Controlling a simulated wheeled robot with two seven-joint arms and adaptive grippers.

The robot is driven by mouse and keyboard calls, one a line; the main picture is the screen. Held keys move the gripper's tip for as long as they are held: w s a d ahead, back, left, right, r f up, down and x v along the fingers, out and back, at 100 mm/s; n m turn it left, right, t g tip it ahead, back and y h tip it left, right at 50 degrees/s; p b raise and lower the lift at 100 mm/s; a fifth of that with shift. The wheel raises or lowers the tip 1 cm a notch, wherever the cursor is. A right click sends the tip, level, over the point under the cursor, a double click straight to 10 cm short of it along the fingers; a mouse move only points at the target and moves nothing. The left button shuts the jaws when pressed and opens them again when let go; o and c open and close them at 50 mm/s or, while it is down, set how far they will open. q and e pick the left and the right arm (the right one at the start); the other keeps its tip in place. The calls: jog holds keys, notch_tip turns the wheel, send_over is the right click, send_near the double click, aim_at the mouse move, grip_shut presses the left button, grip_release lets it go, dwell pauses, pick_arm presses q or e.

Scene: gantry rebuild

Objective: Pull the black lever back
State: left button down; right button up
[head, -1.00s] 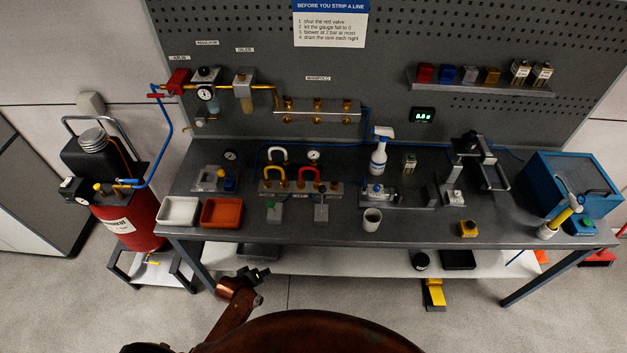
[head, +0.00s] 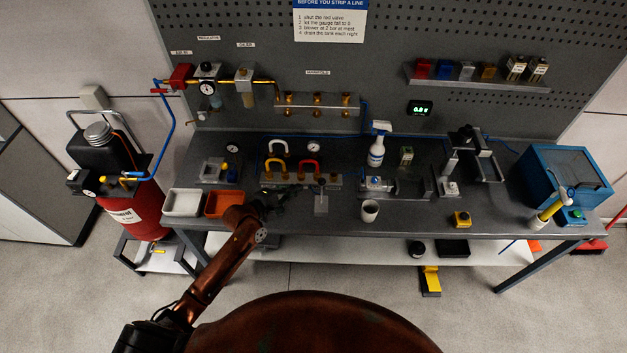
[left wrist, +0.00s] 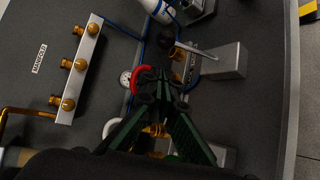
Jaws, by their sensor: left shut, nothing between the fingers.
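My left gripper (head: 300,190) is shut and empty over the bench, by the row of coloured handles. In the left wrist view its dark green fingers (left wrist: 165,95) come together close to the red handle (left wrist: 143,78); whether they touch it I cannot tell. A grey block (head: 321,203) with a thin bar is just right of the fingertips; the bar looks silver in the left wrist view (left wrist: 198,51). My right gripper is out of view.
A white tray (head: 183,203) and an orange tray (head: 215,204) sit at the bench's left. A white cup (head: 370,210), a spray bottle (head: 376,150) and a blue box (head: 568,175) stand to the right. The brass-fitted manifold (head: 316,104) is on the back panel.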

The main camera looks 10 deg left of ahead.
pick_arm(q)
jog(key=p+x, duration=0.1)
jog(key=x, duration=0.8)
jog(key=shift+w+d, duration=0.2)
jog(key=shift+w, duration=0.05)
jog(key=shift+f, duration=0.15)
